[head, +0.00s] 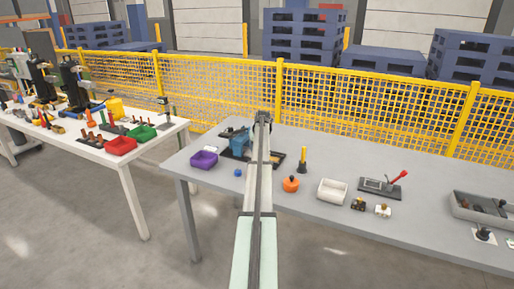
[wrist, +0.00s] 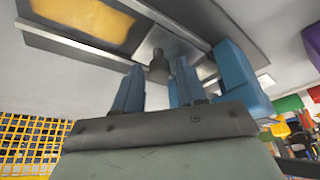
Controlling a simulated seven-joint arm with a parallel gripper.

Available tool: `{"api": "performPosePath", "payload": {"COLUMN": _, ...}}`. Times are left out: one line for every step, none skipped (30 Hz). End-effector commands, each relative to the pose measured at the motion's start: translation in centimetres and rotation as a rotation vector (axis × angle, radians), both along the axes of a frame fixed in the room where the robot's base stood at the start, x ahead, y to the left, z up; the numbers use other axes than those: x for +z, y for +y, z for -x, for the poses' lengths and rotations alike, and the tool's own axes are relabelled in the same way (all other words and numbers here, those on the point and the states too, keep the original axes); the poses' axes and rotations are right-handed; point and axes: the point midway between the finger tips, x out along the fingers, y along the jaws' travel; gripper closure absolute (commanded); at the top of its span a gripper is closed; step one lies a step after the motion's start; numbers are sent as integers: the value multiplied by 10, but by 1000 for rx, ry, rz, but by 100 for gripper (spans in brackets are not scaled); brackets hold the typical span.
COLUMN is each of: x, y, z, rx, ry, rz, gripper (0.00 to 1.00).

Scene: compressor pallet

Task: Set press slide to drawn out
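In the wrist view, my gripper (wrist: 157,82) shows two blue fingers set apart, with a gap between them. A dark round knob (wrist: 158,66) stands on a grey metal plate just past the fingertips, in line with the gap. I see space on both sides of it, so it is not gripped. A blue block (wrist: 236,72) is close on the right of the fingers. In the head view, a blue machine body (head: 239,139) on a dark base is partly hidden by my arm. My fingers are hidden there. Which part is the press slide I cannot tell for sure.
The grey table (head: 330,222) also holds a purple bin (head: 204,159), a blue ball (head: 238,173), an orange round object (head: 290,184), a white bin (head: 332,191) and a red-handled fixture (head: 381,187). A yellow mesh fence (head: 370,105) stands behind.

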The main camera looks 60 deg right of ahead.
Motion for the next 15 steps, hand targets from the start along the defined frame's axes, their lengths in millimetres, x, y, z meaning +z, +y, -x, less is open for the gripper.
{"api": "performPosePath", "payload": {"x": 0, "y": 0, "z": 0, "rx": 0, "ry": 0, "rz": 0, "gripper": 65}}
{"api": "performPosePath", "payload": {"x": 0, "y": 0, "z": 0, "rx": 0, "ry": 0, "rz": 0, "gripper": 68}}
{"api": "performPosePath", "payload": {"x": 0, "y": 0, "z": 0, "rx": 0, "ry": 0, "rz": 0, "gripper": 71}}
{"api": "performPosePath", "payload": {"x": 0, "y": 0, "z": 0, "rx": 0, "ry": 0, "rz": 0, "gripper": 74}}
{"api": "performPosePath", "payload": {"x": 0, "y": 0, "z": 0, "rx": 0, "ry": 0, "rz": 0, "gripper": 77}}
{"api": "performPosePath", "payload": {"x": 0, "y": 0, "z": 0, "rx": 0, "ry": 0, "rz": 0, "gripper": 81}}
{"api": "performPosePath", "payload": {"x": 0, "y": 0, "z": 0, "rx": 0, "ry": 0, "rz": 0, "gripper": 84}}
{"api": "performPosePath", "payload": {"x": 0, "y": 0, "z": 0, "rx": 0, "ry": 0, "rz": 0, "gripper": 87}}
{"api": "performPosePath", "payload": {"x": 0, "y": 0, "z": 0, "rx": 0, "ry": 0, "rz": 0, "gripper": 91}}
{"api": "performPosePath", "payload": {"x": 0, "y": 0, "z": 0, "rx": 0, "ry": 0, "rz": 0, "gripper": 93}}
{"api": "performPosePath", "payload": {"x": 0, "y": 0, "z": 0, "rx": 0, "ry": 0, "rz": 0, "gripper": 96}}
{"api": "performPosePath", "payload": {"x": 0, "y": 0, "z": 0, "rx": 0, "ry": 0, "rz": 0, "gripper": 100}}
{"api": "performPosePath", "payload": {"x": 0, "y": 0, "z": 0, "rx": 0, "ry": 0, "rz": 0, "gripper": 100}}
{"api": "performPosePath", "payload": {"x": 0, "y": 0, "z": 0, "rx": 0, "ry": 0, "rz": 0, "gripper": 100}}
{"api": "performPosePath", "payload": {"x": 0, "y": 0, "z": 0, "rx": 0, "ry": 0, "rz": 0, "gripper": 100}}
